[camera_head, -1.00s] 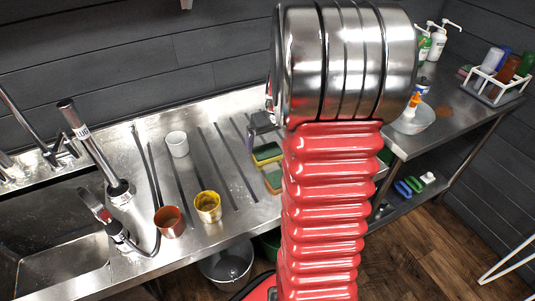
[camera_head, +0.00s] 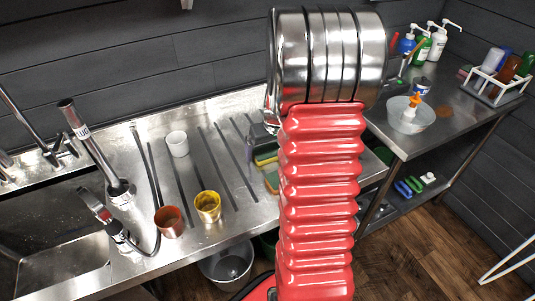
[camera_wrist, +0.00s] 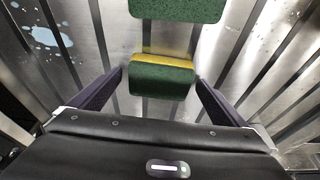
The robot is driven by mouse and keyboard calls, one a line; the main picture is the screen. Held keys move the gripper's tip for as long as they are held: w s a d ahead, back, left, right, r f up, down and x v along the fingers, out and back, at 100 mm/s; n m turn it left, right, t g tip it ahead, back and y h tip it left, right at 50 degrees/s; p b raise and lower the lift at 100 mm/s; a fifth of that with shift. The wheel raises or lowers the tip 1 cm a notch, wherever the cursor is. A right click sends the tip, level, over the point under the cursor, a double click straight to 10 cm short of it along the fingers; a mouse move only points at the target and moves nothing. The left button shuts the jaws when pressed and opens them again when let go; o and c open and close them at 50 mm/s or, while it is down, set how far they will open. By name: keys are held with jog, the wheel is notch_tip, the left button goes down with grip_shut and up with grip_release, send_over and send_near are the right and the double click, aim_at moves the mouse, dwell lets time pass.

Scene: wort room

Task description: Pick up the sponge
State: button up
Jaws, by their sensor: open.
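Two green-and-yellow sponges lie on the ribbed steel drainboard. In the wrist view the nearer sponge (camera_wrist: 162,80) sits between my gripper's (camera_wrist: 160,77) two open fingers, green face up with a yellow edge at its far side. The fingers stand on either side of it, and I cannot tell whether they touch it. The other sponge (camera_wrist: 178,8) lies farther ahead, cut off by the top edge. In the head view the far sponge (camera_head: 266,156) and near sponge (camera_head: 272,182) show partly, left of my red arm, which hides much of the gripper.
A white cup (camera_head: 177,144), a copper cup (camera_head: 169,222) and a yellow cup (camera_head: 208,206) stand left on the drainboard, beside the sink (camera_head: 65,262). A bowl (camera_head: 410,117) and a white rack (camera_head: 494,88) stand on the right table.

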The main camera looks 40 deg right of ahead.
aim_at(268, 151)
jog(key=shift+c, duration=0.4)
jog(key=c, duration=1)
notch_tip(268, 151, up, 10)
dwell(0.5)
